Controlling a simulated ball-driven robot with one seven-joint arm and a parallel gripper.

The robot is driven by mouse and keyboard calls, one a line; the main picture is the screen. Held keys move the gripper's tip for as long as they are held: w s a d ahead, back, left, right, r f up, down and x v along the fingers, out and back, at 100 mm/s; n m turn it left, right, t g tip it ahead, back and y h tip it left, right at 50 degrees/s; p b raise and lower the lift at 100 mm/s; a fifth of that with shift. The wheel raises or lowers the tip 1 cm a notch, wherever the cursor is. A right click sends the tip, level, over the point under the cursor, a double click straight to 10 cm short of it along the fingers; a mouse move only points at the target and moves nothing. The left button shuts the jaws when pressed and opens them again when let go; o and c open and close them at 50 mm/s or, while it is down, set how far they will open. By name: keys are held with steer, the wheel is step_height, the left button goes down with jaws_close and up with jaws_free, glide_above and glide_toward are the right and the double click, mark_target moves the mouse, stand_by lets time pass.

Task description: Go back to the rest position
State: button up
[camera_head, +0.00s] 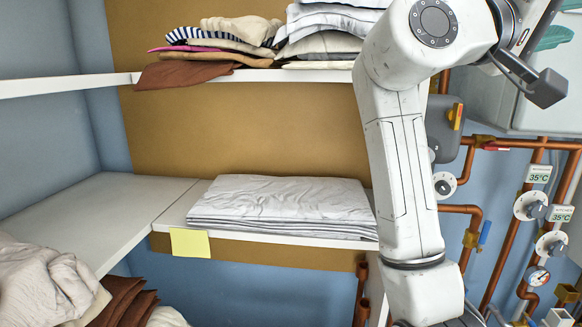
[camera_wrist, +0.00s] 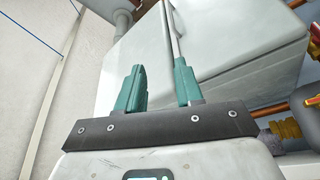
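My gripper (camera_wrist: 160,66) shows in the wrist view with two teal fingers standing apart and a clear gap between them. I see no cloth between them. In the head view, my gripper's teal fingers are partly cut off at the upper right edge, in front of a pale grey cabinet (camera_head: 545,110). My white arm rises at the right and bends over towards that edge.
Folded white linen (camera_head: 280,200) lies flat on the middle shelf, with a yellow note (camera_head: 190,243) on its front edge. Folded clothes (camera_head: 235,35) fill the upper shelf (camera_head: 70,84). Loose cloths (camera_head: 45,285) lie lower left. Copper pipes (camera_head: 500,230) with gauges run right of my arm.

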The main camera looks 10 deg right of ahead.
steer(key=w+d+f+n+t+y, duration=0.1)
steer(key=w+f+n+t+y, duration=0.15)
steer(key=f, duration=0.95)
steer(key=w+f+n+t+y, duration=0.1)
steer(key=f+y, duration=0.2)
steer(key=f, duration=0.9)
steer(key=w+d+f+n+t+y, duration=0.1)
steer(key=f+n+t+y, duration=0.15)
steer(key=f, duration=0.95)
steer(key=s+a+f+g+y, duration=0.1)
steer(key=s+a+f+y, duration=0.2)
steer(key=f, duration=0.7)
steer(key=s+f+g+y, duration=0.1)
steer(key=s+f+y, duration=0.3)
steer(key=f, duration=0.7)
steer(key=s+a+f+g+y, duration=0.2)
steer(key=s+a+f, duration=0.2)
steer(key=s+f, duration=0.4)
steer(key=s+a+f+m+g+y+b, duration=0.1)
steer(key=s+a+f, duration=0.4)
steer(key=s, duration=1)
step_height(320, 180, down, 3)
steer(key=shift+s+r+g+y, duration=0.1)
steer(key=shift+s+g+y, duration=0.35)
steer(key=shift+y, duration=0.65)
steer(key=shift+a, duration=0.1)
